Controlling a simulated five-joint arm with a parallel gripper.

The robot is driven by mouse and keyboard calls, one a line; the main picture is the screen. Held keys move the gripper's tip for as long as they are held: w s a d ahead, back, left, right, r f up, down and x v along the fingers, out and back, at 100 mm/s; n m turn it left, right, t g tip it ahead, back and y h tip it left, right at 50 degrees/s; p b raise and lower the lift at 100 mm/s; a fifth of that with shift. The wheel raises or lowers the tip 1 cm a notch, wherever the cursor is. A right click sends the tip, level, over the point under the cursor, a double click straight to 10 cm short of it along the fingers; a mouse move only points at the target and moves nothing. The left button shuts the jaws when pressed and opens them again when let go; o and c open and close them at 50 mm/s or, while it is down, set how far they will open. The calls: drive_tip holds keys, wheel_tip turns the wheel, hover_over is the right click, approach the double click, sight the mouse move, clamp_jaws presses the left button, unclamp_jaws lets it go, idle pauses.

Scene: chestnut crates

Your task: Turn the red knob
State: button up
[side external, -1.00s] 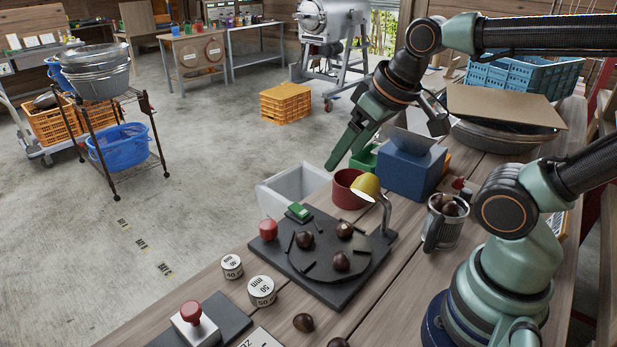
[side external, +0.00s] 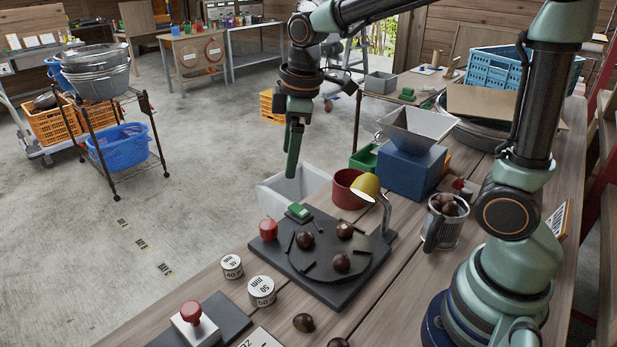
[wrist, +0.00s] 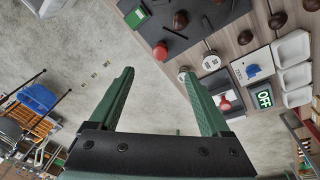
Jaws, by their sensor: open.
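A red knob (side external: 268,229) stands at the left corner of a dark board (side external: 335,292) with a round plate holding brown chestnuts. It also shows in the wrist view (wrist: 160,51), beyond and between my fingertips. A second red, mushroom-shaped knob (side external: 191,313) stands on a white box at the front left; the wrist view shows it too (wrist: 225,103). A small red-topped part (side external: 458,184) is beside the blue box. I cannot tell which one the task means. My gripper (side external: 291,172) points down, open and empty, high near the white bin, apart from every knob.
Two white cylinders (side external: 262,291) and a loose chestnut (side external: 303,322) lie in front.

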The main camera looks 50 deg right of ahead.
sight(268, 224)
drive_tip(key=w+f+n, duration=0.1)
drive_tip(key=f, duration=0.5)
drive_tip(key=w+a+f+n+g, duration=0.1)
drive_tip(key=w+f+n, duration=0.1)
drive_tip(key=f, duration=0.4)
drive_tip(key=w+a+f+n+g, duration=0.1)
drive_tip(key=w+f+n, duration=0.1)
drive_tip(key=f, duration=0.4)
drive_tip(key=shift+w+a+f, duration=0.15)
drive_tip(key=shift+f, duration=0.05)
clamp_jaws()
